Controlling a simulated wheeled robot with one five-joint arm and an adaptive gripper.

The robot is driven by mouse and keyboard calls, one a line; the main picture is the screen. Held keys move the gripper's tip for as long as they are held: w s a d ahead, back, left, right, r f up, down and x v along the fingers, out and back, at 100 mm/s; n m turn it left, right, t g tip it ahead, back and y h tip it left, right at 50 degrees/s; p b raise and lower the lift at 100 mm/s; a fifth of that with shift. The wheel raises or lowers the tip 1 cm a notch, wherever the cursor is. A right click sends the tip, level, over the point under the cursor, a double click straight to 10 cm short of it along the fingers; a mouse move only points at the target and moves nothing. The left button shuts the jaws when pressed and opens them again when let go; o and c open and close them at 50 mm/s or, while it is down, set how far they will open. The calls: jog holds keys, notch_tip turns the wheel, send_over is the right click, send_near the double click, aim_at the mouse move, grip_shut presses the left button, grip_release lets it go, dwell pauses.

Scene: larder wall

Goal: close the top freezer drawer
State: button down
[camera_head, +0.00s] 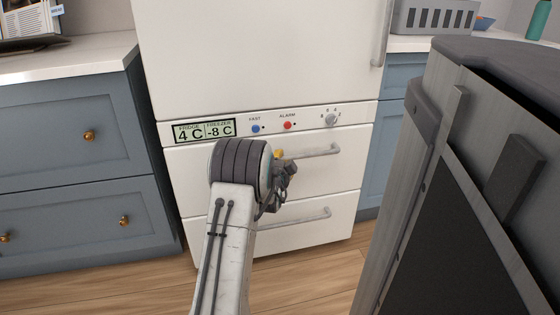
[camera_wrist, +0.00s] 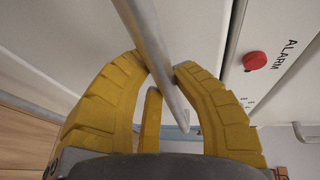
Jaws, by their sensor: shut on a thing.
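The top freezer drawer (camera_head: 330,173) is the white front just below the control panel. In the head view it looks nearly flush with the fridge; I cannot tell whether a small gap is left. Its grey bar handle (camera_head: 318,153) runs across the front, and its left end is behind my gripper (camera_head: 281,161). In the wrist view the yellow fingers of my gripper (camera_wrist: 161,65) are closed around the handle bar (camera_wrist: 150,42), which passes slantwise between them. The drawer front (camera_wrist: 195,28) shows behind the bar.
The control panel (camera_head: 305,119) has a blue knob, a red alarm button (camera_wrist: 255,61) and a dial. A lower drawer (camera_head: 300,235) with its own handle sits below. Blue cabinets (camera_head: 60,150) stand at the left. A large grey body (camera_head: 480,170) fills the right foreground. Wooden floor shows in front.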

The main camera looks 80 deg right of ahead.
jog(key=shift+s+d+r, duration=0.1)
jog(key=shift+d+r, duration=0.05)
jog(key=shift+r, duration=0.05)
jog(key=c, duration=1.2)
grip_release()
jog(key=shift+o, duration=1.3)
jog(key=shift+f, duration=0.1)
jog(key=a+r, duration=0.2)
jog(key=a, duration=0.9)
jog(key=shift+a, duration=0.4)
jog(key=shift+w+r, duration=0.1)
jog(key=shift+w, duration=0.1)
